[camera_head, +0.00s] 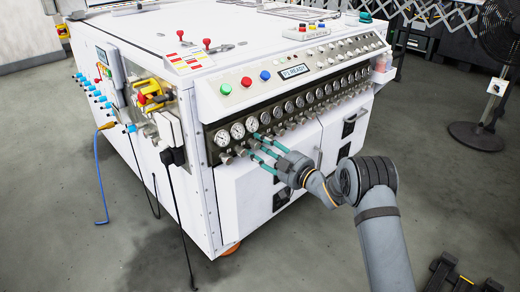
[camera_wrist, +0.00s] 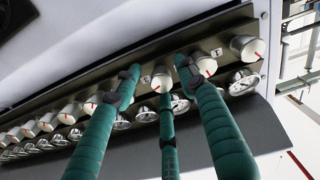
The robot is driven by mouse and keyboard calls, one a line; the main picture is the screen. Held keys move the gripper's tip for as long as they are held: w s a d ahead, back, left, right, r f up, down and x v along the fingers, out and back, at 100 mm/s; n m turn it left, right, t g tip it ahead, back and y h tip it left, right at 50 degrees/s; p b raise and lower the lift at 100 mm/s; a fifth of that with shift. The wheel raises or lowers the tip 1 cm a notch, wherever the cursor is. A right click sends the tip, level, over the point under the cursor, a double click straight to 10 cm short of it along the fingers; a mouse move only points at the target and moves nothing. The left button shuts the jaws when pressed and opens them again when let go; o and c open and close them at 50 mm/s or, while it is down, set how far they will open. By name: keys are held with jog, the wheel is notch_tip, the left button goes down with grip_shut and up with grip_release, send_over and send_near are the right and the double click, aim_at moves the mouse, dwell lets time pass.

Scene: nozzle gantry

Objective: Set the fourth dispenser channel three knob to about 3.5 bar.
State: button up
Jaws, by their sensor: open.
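The third knob from the near left panel end, a pale knob with a red mark, shows in the wrist view (camera_wrist: 160,81) between my gripper's fingers. My gripper (camera_head: 249,143) has three green fingers, spread apart around this knob; it also shows in the wrist view (camera_wrist: 160,76). I cannot tell whether any finger touches the knob. In the head view the fingers hide much of it. A round white gauge (camera_wrist: 181,103) shows partly behind the fingers. Its reading is too small to read. Which dispenser or channel the knob belongs to is not legible.
Neighbouring knobs stand close on both sides, one to the right (camera_wrist: 248,47) and one to the left (camera_wrist: 112,97) in the wrist view. A row of gauges (camera_head: 289,106) runs along the white cabinet (camera_head: 230,205). A fan (camera_head: 488,85) stands at right; open floor lies in front.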

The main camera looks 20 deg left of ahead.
jog(key=shift+c, duration=0.3)
grip_shut()
jog(key=shift+f+n+b, duration=0.35)
jog(key=shift+n+b, duration=0.25)
jog(key=shift+b, duration=0.35)
jog(key=n+b, duration=0.2)
jog(key=n, duration=0.1)
jog(key=shift+d+r+b, duration=0.1)
jog(key=shift+r+b, duration=0.1)
jog(key=shift+b, duration=0.15)
jog(key=shift+w, duration=0.1)
